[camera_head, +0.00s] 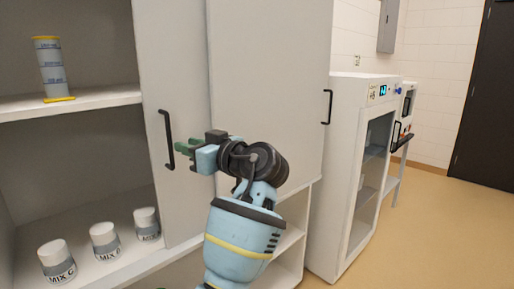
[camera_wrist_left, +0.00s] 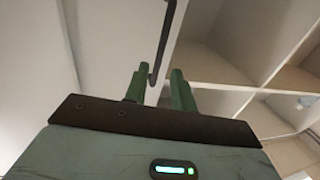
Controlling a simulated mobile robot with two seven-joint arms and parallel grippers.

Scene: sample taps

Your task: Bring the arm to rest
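My left arm (camera_head: 240,235) reaches up in the head view. Its gripper (camera_head: 185,148) has green fingers and is just right of the black handle (camera_head: 167,140) on the sliding cabinet door (camera_head: 182,60). In the left wrist view the gripper (camera_wrist_left: 158,82) is open, with a clear gap between its two fingers. The lower end of a black handle (camera_wrist_left: 152,78) shows in line with that gap, beyond the fingers. I see nothing held. Whether a finger touches the handle I cannot tell. My right gripper is not in view.
The open left cabinet bay holds several labelled white jars (camera_head: 104,240) on the lower shelf (camera_head: 130,262) and a cylinder with yellow ends (camera_head: 53,68) above. A second door (camera_head: 270,75) with a handle (camera_head: 327,106) and a white glass-fronted appliance (camera_head: 345,175) stand right. Floor (camera_head: 430,235) is clear at right.

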